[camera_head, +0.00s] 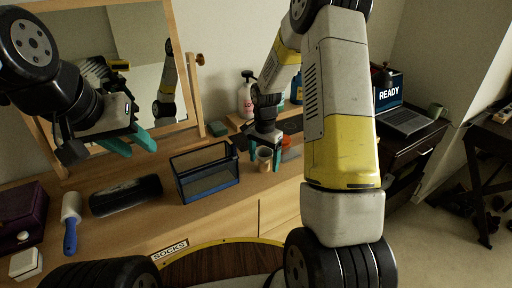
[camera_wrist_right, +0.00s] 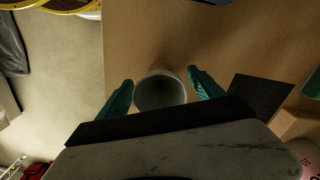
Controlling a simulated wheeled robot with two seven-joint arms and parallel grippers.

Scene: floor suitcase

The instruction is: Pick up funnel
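A small beige, round, hollow thing like a cup (camera_head: 264,158) stands on the wooden dresser top, right of the blue-black basket; I cannot tell for sure that it is the funnel. In the right wrist view, its round dark opening (camera_wrist_right: 160,91) faces the camera. My right gripper (camera_head: 265,163) points down at it, open, with one green finger on each side. In the wrist view the fingers (camera_wrist_right: 161,80) are very close to its sides; contact is unclear. My left gripper (camera_head: 133,146) is open and empty, above the dresser before the mirror.
A blue-black basket (camera_head: 207,178) stands left of my right gripper. A black cylinder (camera_head: 126,195), a lint roller (camera_head: 71,222) and a purple box (camera_head: 22,215) lie further left. An orange-red thing (camera_head: 288,148) sits close on the right. A laptop (camera_head: 398,110) is far right.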

